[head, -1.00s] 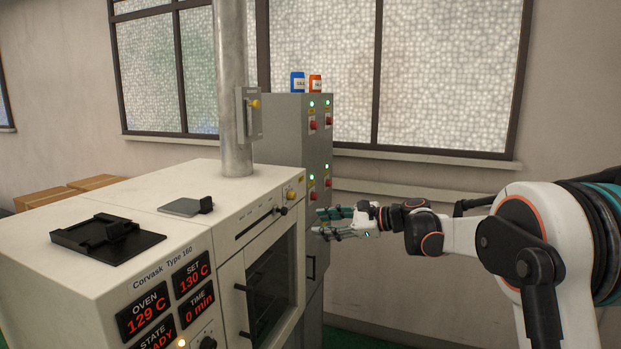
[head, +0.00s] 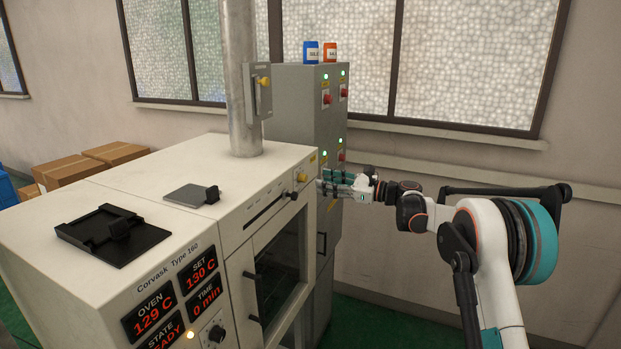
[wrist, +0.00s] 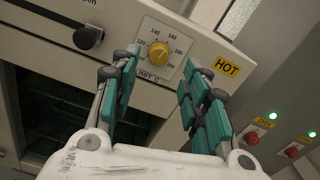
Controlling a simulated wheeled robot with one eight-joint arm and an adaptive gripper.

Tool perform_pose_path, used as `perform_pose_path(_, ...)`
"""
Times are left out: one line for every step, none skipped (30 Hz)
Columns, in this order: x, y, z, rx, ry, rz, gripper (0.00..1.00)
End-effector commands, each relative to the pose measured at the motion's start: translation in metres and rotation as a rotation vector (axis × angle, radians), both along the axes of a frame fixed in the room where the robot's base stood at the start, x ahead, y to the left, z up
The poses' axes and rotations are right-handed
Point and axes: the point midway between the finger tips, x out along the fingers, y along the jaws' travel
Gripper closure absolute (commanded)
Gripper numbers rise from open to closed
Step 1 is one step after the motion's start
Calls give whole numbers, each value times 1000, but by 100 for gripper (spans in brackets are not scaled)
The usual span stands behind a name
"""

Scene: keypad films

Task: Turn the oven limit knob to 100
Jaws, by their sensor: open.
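The oven limit knob (wrist: 159,53) is a round yellow knob on a white dial plate marked "LIMIT C". Its scale shows 120, 140 and 160 among other numbers. Its pointer seems to lean up and right, near 160, but it is small. In the head view the yellow knob (head: 302,177) sits at the upper right of the oven front. My gripper (wrist: 158,78) is open and empty, one teal-padded finger low on each side of the knob, not closed on it. In the head view my gripper (head: 321,181) is close in front of the panel at knob height.
A black knob (wrist: 88,37) sits left of the dial, and a yellow HOT label (wrist: 227,67) to its right. The oven door handle (head: 252,275) juts out lower left. A grey cabinet (head: 290,95) with red buttons stands behind my gripper.

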Motion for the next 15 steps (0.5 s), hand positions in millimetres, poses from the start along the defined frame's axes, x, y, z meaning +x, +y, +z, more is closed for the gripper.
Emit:
perform_pose_path(3, 11, 1, 0, 0, 3, 58)
perform_pose_path(5, 16, 1, 0, 0, 2, 58)
perform_pose_path(7, 23, 1, 0, 0, 2, 58)
perform_pose_path(9, 28, 1, -1, 0, 3, 58)
perform_pose_path(10, 32, 1, -1, 0, 3, 58)
perform_pose_path(12, 37, 1, 0, 0, 2, 58)
perform_pose_path(14, 40, 1, -1, -1, 1, 58)
perform_pose_path(15, 44, 1, -1, -1, 1, 58)
perform_pose_path(17, 48, 1, -1, -1, 1, 58)
perform_pose_path(18, 51, 1, -1, -1, 1, 58)
perform_pose_path(18, 53, 0, -1, -1, 1, 58)
perform_pose_path(19, 55, 0, -1, -1, 1, 58)
perform_pose_path(20, 56, 0, -1, -1, 1, 58)
perform_pose_path(20, 57, 0, -1, -1, 1, 58)
perform_pose_path(21, 58, 0, -1, -1, 1, 58)
